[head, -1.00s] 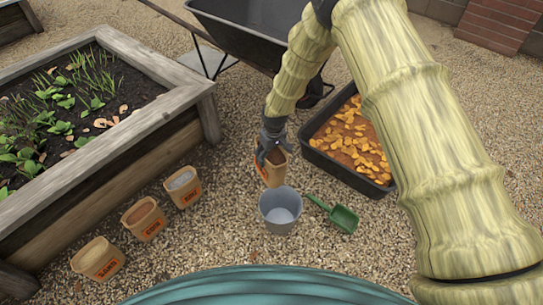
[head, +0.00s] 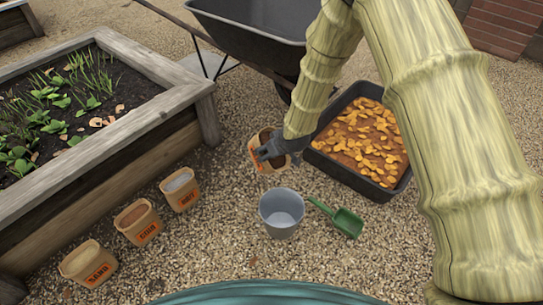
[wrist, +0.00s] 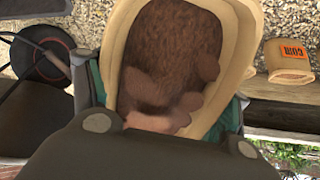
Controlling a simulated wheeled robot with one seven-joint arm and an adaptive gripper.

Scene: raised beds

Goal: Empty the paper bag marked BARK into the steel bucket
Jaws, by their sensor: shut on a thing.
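My gripper (head: 268,151) is shut on a tan paper bag (head: 254,158), off the ground behind the steel bucket as seen in the head view. The bag is tilted, and its orange lettering is partly covered by my gripper, so I cannot read it. In the wrist view the bag's open mouth (wrist: 252,45) shows brown, chunky bark (wrist: 172,55) inside. The grey steel bucket (head: 282,218) stands upright on the gravel, nearer my body than the bag. Its visible inside looks empty.
Three tan bags stand left, along the raised bed (head: 150,130): one marked SAND (head: 88,264), one COIR (head: 138,222), one apparently GRIT (head: 180,189). A green scoop (head: 346,222) lies right of the bucket. A black tray (head: 375,190) of orange-brown pieces and a wheelbarrow (head: 255,40) are behind.

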